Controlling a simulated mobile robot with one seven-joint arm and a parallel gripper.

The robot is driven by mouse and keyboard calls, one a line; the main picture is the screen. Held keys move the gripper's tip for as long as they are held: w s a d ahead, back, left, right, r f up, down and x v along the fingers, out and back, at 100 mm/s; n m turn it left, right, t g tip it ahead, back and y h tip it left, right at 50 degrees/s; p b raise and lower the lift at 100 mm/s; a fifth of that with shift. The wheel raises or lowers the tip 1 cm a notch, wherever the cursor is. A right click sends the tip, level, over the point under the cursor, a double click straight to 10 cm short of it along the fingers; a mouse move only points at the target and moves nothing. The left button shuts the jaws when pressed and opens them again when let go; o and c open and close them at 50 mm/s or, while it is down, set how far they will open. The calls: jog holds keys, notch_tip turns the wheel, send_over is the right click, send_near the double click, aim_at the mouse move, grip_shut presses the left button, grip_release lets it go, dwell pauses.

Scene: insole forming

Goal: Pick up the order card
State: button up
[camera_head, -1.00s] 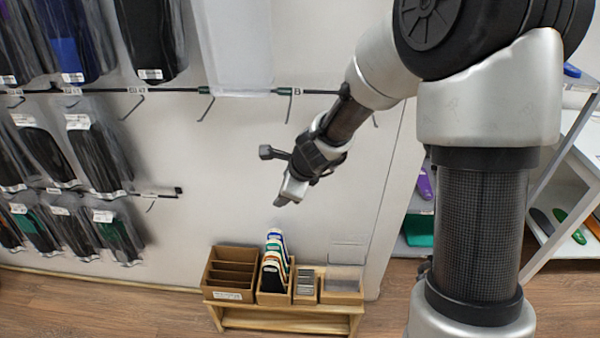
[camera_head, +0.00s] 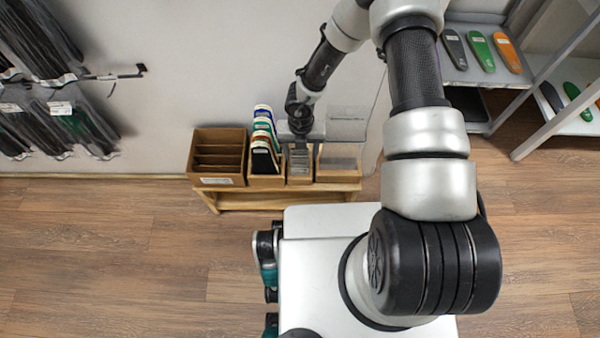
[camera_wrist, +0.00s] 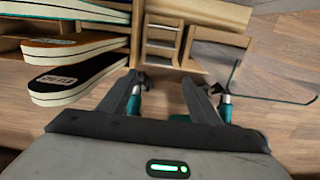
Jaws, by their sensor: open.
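My gripper (camera_head: 300,130) is over the narrow wooden box (camera_head: 300,180) on the low bench. In the wrist view my gripper (camera_wrist: 163,88) has its two dark fingers apart, with nothing between them. The narrow box also shows in the wrist view (camera_wrist: 160,47), just beyond the fingers, with small compartments. Grey flat pieces (camera_head: 300,160) stand in this box in the head view. They may be cards, but I cannot tell which is the order card, and no writing is readable.
Insoles (camera_head: 264,145) stand in a box left of the narrow one; they also show in the wrist view (camera_wrist: 75,85), close to the left finger. A divided brown box (camera_head: 218,165) is further left. A clear upright holder (camera_head: 347,130) is at right. The bench (camera_head: 265,200) stands against the wall.

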aim_at(300, 168)
jog(key=f+b, duration=0.1)
jog(key=f, duration=0.2)
jog(key=f+b, duration=0.1)
jog(key=f, duration=0.3)
jog(key=f+b, duration=0.1)
jog(key=f, duration=0.3)
jog(key=shift+w+a+f, duration=0.15)
jog(key=shift+w+f, duration=0.05)
jog(key=shift+w, duration=0.05)
jog(key=c, duration=0.8)
